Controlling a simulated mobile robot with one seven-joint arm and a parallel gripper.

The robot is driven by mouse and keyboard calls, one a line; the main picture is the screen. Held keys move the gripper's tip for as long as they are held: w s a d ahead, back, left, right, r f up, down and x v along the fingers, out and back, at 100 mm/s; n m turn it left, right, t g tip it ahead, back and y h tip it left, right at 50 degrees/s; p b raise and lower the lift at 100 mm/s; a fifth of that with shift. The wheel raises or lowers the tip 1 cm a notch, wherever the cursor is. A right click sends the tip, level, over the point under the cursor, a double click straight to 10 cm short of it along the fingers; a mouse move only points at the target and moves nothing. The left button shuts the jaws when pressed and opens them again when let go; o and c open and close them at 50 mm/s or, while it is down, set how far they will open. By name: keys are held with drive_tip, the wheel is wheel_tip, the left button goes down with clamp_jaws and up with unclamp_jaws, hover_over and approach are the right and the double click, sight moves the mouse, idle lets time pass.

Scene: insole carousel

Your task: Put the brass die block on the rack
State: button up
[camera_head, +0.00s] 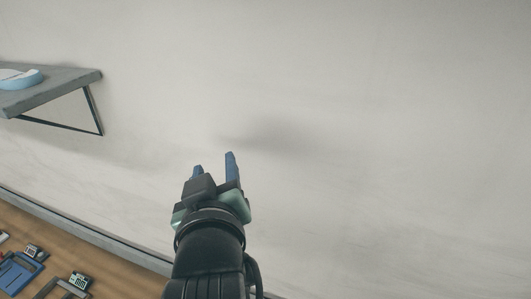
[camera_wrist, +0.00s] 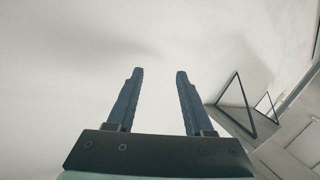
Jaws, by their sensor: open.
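My gripper (camera_head: 214,163) is raised in front of a pale wall in the head view. Its two blue fingers are apart with nothing between them. The wrist view also shows the open, empty gripper (camera_wrist: 158,72) against the wall. I cannot make out a brass die block in either view. I cannot tell whether any thing in view is the rack.
A grey wall shelf (camera_head: 62,90) with a bracket holds a light blue round item (camera_head: 22,79) at the left. Below it, a wooden surface (camera_head: 62,256) bears a blue item (camera_head: 18,272) and small devices. The wall area around my gripper is clear.

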drive_tip(key=s+d+r+m+t+h, duration=0.1)
drive_tip(key=s+r+t, duration=0.3)
drive_tip(key=r, duration=0.5)
drive_tip(key=s+d+r+m+t, duration=0.3)
drive_tip(key=s+d+r, duration=0.1)
drive_tip(key=r, duration=0.6)
drive_tip(key=s+d+r+m+t+h, duration=0.1)
drive_tip(key=s+r+t, duration=0.3)
drive_tip(key=r, duration=0.6)
drive_tip(key=shift+s+d+r+m+t+h, duration=0.15)
drive_tip(key=shift+d+m+t+h, duration=0.2)
drive_tip(key=shift+d, duration=0.45)
wheel_tip(320, 180, down, 8)
drive_tip(key=b, duration=0.8)
drive_tip(key=shift+a, duration=0.25)
